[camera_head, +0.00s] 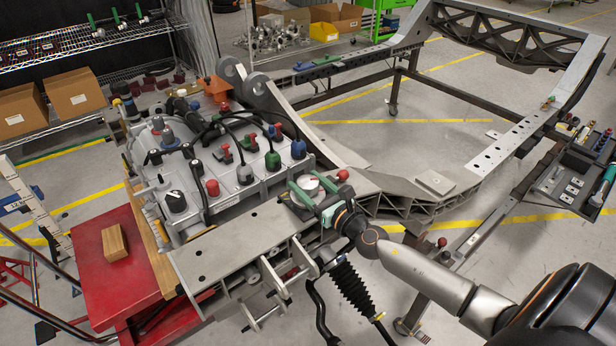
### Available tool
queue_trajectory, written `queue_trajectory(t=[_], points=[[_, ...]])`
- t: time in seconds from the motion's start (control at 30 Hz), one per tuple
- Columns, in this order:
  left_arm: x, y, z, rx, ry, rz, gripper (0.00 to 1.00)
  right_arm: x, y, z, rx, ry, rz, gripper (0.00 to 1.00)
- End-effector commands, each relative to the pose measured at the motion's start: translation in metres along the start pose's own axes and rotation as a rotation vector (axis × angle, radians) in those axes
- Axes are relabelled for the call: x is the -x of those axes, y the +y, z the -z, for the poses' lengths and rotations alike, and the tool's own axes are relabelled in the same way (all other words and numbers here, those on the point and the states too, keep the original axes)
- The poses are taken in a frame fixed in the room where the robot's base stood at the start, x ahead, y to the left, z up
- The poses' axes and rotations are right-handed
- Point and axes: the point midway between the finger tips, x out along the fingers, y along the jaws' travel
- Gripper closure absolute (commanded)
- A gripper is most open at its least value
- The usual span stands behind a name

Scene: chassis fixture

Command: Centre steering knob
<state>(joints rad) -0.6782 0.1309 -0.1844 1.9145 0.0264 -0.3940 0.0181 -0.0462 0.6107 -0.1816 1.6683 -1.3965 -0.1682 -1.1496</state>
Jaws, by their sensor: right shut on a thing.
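A small round knob with a white top and a red mark, which I take to be the steering knob (308,183), sits at the right end of the grey chassis fixture (245,235). My right gripper (313,190) reaches in from the lower right. Its green fingers are shut on the knob, one on each side. The fingers and wrist hide the knob's lower part and its base. I cannot tell whether the knob is centred. My left gripper is out of view.
A grey housing (225,175) with cables and several red, blue and green connectors stands just left of my right gripper. A red knob (342,175) is close on the right. A wooden block (115,243) lies on the red cart (93,280). A large metal frame (505,140) stands behind.

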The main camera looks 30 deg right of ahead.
Motion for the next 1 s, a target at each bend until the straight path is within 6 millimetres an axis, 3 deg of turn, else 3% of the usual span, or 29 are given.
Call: queue_trajectory(t=[0.03, 0.33, 1.0], points=[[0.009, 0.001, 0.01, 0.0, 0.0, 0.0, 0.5, 0.0, 0.001, -0.006, -0.006, 0.002, 0.026, 0.87], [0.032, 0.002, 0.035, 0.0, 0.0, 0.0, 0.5, 0.0, 0.002, -0.004, -0.007, 0.002, 0.257, 0.87], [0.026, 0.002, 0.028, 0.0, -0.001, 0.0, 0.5, -0.001, 0.002, 0.001, -0.001, 0.0, 0.808, 0.87]])
